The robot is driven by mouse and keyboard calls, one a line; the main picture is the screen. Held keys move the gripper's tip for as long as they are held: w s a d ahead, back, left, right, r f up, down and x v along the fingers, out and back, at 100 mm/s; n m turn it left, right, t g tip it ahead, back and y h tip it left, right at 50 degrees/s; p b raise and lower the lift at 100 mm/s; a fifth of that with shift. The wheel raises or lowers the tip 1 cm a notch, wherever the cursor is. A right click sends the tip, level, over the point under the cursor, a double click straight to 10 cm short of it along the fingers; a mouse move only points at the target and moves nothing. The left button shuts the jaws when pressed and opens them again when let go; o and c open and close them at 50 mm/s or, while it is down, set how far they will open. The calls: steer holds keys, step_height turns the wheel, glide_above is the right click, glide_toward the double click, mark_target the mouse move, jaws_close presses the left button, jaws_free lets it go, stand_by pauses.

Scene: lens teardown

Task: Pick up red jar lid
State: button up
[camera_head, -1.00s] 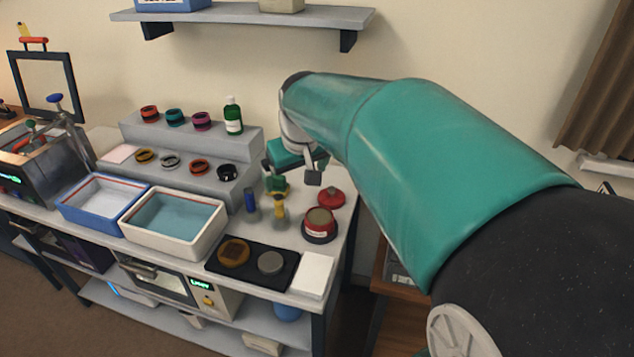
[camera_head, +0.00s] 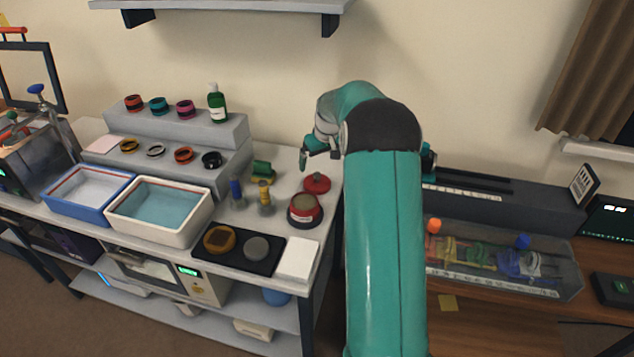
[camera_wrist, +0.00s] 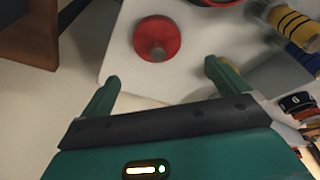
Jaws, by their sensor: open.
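The red jar lid (camera_head: 317,183) lies on the grey bench top near its right end, a round red disc with a small knob. In the wrist view the red lid (camera_wrist: 157,38) is ahead of my gripper, up and centred between the fingers' directions. My gripper (camera_head: 303,160) hangs above and a little left of the lid in the head view, empty. In the wrist view my gripper (camera_wrist: 162,75) shows its two green fingers spread wide, with nothing between them. The lid is apart from both fingers.
A red-rimmed jar (camera_head: 305,210) stands just in front of the lid. A yellow-and-grey tool (camera_head: 265,197), a blue one (camera_head: 236,193) and a green-and-yellow item (camera_head: 262,172) stand to the left. A black tray (camera_head: 240,250) and white block (camera_head: 297,259) are at the front.

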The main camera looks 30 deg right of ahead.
mark_target(318, 175)
steer(key=x, duration=0.5)
steer(key=shift+f, duration=0.3)
steer(key=x, duration=0.4)
steer(key=shift+w+d+f, duration=0.15)
steer(key=shift+f, duration=0.2)
steer(key=c, duration=0.8)
steer(key=shift+r, duration=0.1)
steer(key=shift+c, duration=0.2)
